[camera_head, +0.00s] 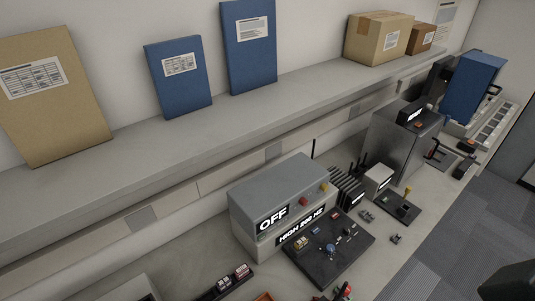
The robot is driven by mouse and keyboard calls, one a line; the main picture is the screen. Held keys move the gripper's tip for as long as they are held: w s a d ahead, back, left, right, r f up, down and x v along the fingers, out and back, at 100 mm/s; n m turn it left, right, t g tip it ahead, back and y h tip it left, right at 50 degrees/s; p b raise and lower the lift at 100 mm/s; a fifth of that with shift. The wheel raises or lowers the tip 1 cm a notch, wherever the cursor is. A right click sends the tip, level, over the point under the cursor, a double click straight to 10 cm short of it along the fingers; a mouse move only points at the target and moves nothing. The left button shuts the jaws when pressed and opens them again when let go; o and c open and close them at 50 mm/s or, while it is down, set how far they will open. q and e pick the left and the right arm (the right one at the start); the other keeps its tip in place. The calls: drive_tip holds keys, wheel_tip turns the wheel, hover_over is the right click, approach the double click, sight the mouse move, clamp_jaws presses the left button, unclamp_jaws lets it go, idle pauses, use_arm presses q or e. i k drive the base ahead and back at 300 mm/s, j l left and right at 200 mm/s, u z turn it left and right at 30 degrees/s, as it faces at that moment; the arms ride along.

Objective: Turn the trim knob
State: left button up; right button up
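A grey radio unit (285,190) stands on the bench, showing the signs "OFF" (273,219) and "HIGH 260 HZ" (300,228). A dark control panel (318,267) lies flat in front of it. On the panel are a small blue knob (331,247), a yellowish part (300,243) and several small dark controls. No readable label tells which one is the trim knob. I see neither of my grippers.
Finned dark modules (347,187), a smaller unit (378,180) and a tall grey box (398,140) stand further right on the bench (190,245). A shelf (200,150) above holds binders and cartons (379,37). A dark unclear shape (510,283) fills the lower right corner.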

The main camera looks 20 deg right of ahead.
sight(330, 249)
drive_tip(key=z, duration=1)
drive_tip(key=i+l+u, duration=0.15)
drive_tip(key=l, duration=0.25)
drive_tip(key=j+z, duration=0.35)
drive_tip(key=j, duration=0.25)
drive_tip(key=k+l+u, duration=0.2)
drive_tip(key=l, duration=0.2)
drive_tip(key=k+l+u, duration=0.1)
drive_tip(key=l+u, duration=0.15)
drive_tip(key=l, duration=0.15)
